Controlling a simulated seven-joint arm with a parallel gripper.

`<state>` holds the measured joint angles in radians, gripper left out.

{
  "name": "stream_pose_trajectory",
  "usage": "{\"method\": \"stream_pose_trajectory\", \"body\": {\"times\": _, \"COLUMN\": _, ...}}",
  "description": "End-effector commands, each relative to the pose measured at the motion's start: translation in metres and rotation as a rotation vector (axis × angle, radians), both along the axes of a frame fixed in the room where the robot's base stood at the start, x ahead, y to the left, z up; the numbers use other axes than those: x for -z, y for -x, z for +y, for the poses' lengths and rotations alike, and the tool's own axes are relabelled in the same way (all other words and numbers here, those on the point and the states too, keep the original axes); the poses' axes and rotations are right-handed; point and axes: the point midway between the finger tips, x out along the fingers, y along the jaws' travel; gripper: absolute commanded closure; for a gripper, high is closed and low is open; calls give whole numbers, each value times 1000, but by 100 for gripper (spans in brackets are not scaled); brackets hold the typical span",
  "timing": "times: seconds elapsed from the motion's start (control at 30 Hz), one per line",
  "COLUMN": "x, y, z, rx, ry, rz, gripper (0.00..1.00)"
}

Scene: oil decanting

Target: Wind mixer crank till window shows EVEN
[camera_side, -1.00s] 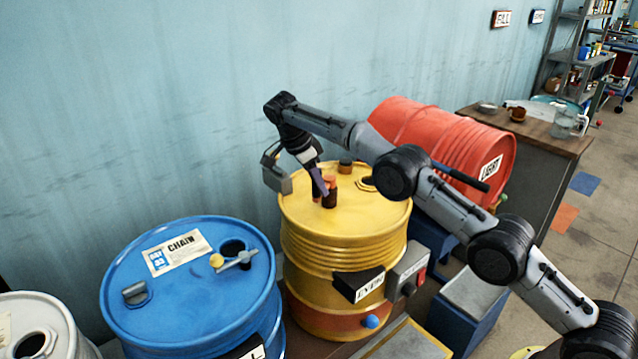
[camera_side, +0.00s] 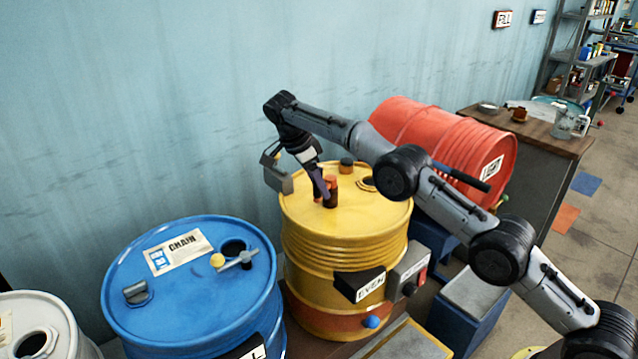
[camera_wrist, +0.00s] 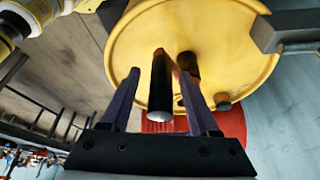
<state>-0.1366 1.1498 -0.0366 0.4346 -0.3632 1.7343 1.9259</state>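The yellow drum (camera_side: 340,240) stands upright in the middle of the side view. A small black window box on its front (camera_side: 359,284) shows the word EVEN. On its lid is the crank, with dark upright posts (camera_side: 331,191). In the wrist view the black crank handle (camera_wrist: 160,88), with a pale end, points towards the camera. A brown post (camera_wrist: 189,66) stands beside it. My gripper (camera_wrist: 158,74) has its two fingers apart, one on either side of the handle, with gaps showing. In the side view my gripper (camera_side: 321,196) reaches down at the posts, partly covering them.
A blue drum (camera_side: 195,305) stands at the left, close to the yellow one. A red drum (camera_side: 440,145) lies behind at the right. A grey switch box (camera_side: 409,270) is on the yellow drum's front. A grey-topped blue box (camera_side: 470,300) stands at the right.

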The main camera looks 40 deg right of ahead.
Motion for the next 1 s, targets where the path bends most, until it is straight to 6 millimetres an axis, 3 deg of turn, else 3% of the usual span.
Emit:
{"method": "stream_pose_trajectory", "body": {"times": 0.57, "x": 0, "y": 11, "z": -10, "rx": 6, "ry": 4, "rz": 4, "gripper": 39}}
{"method": "stream_pose_trajectory", "body": {"times": 1.0, "x": 1, "y": 41, "z": -51, "rx": -55, "ry": 5, "rz": 4, "gripper": 39}}
